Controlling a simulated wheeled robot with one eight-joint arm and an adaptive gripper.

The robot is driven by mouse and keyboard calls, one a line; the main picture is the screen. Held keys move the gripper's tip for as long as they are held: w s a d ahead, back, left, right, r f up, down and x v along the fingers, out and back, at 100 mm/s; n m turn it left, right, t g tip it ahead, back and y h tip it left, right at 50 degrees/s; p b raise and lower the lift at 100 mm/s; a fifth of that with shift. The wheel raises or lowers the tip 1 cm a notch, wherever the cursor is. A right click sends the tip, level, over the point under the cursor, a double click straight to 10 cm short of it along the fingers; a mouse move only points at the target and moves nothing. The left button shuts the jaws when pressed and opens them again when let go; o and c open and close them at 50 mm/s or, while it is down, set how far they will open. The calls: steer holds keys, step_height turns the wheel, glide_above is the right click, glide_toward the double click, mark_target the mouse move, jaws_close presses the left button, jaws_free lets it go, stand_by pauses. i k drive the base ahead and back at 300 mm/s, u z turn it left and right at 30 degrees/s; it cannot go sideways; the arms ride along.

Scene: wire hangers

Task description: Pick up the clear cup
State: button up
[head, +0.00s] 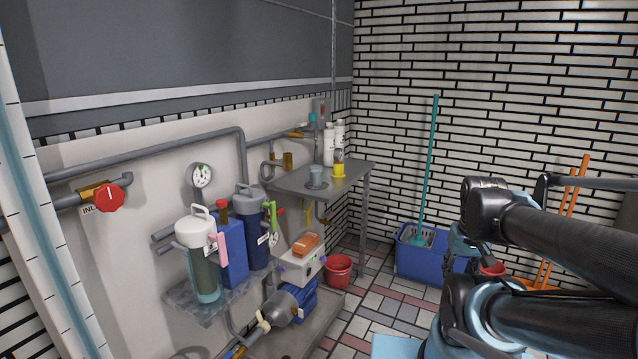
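A small pale, see-through cup (316,174), which looks like the clear cup, stands upright on a grey metal table (290,180) against the wall. A dark round piece shows at its foot. My arm links, black with light blue joints, fill the lower right of the head view, well to the right of the table and apart from the cup. No fingers of my gripper can be made out, so its opening does not show.
A yellow item (339,170) and white bottles (329,145) stand close behind the cup. Pipes, a red valve (110,198) and filter housings (200,262) line the left wall. A red bucket (339,269) and a blue mop bucket (420,262) stand on the floor.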

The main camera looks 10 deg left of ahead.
mark_target(316, 170)
steer(key=z, duration=0.45)
steer(key=k, duration=1)
steer(key=z, duration=0.4)
steer(key=i, duration=1.15)
steer(key=u, duration=1.05)
steer(key=i, duration=0.75)
steer(key=u, duration=0.55)
